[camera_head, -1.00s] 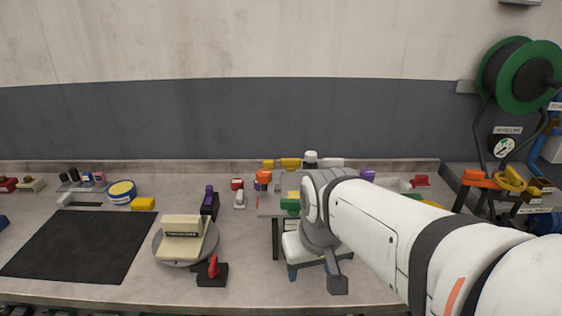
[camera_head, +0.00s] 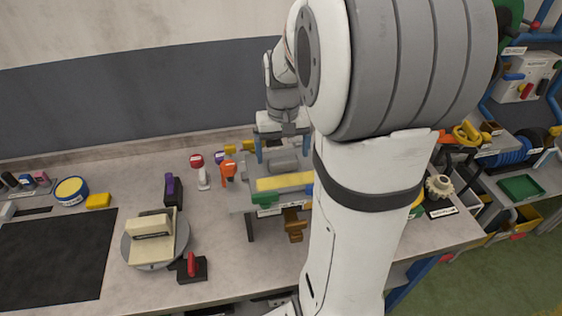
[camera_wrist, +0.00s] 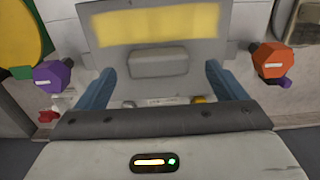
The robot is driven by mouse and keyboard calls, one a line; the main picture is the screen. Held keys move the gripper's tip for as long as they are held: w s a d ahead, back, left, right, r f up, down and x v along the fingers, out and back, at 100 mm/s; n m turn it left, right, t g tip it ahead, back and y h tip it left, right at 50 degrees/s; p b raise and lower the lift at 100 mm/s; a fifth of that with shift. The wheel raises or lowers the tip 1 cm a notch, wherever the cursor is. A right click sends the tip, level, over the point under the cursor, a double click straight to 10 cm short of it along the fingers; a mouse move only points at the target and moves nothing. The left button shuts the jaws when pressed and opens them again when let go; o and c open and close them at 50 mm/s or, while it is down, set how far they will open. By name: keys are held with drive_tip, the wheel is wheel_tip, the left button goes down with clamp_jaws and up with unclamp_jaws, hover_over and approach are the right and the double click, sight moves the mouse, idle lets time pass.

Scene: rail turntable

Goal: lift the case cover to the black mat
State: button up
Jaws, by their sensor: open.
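A cream case piece (camera_head: 150,253) sits on the grey round turntable (camera_head: 128,238) at the left, with a raised block bearing a dark label on top. I cannot tell where its cover parts from the rest. The black mat (camera_head: 50,262) lies flat and bare, left of the turntable. My gripper (camera_head: 284,158) is open over the grey stand, well right of and behind the turntable. In the wrist view, the blue fingers of my gripper (camera_wrist: 160,82) are apart, with a grey raised block (camera_wrist: 143,60) in line between them. Contact cannot be seen.
A red-handled clamp (camera_head: 192,268) and a purple-handled clamp (camera_head: 172,190) flank the turntable. The grey stand bears a yellow strip (camera_head: 284,182). An orange tool (camera_head: 228,170) stands left of the stand. My arm hides much of the right bench.

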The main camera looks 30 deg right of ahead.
sight(283, 165)
wheel_tip(283, 165, down, 2)
drive_tip(key=shift+w+d+f, duration=0.1)
drive_tip(key=shift+f, duration=0.25)
drive_tip(key=shift+c, duration=0.4)
drive_tip(key=c, duration=1.4)
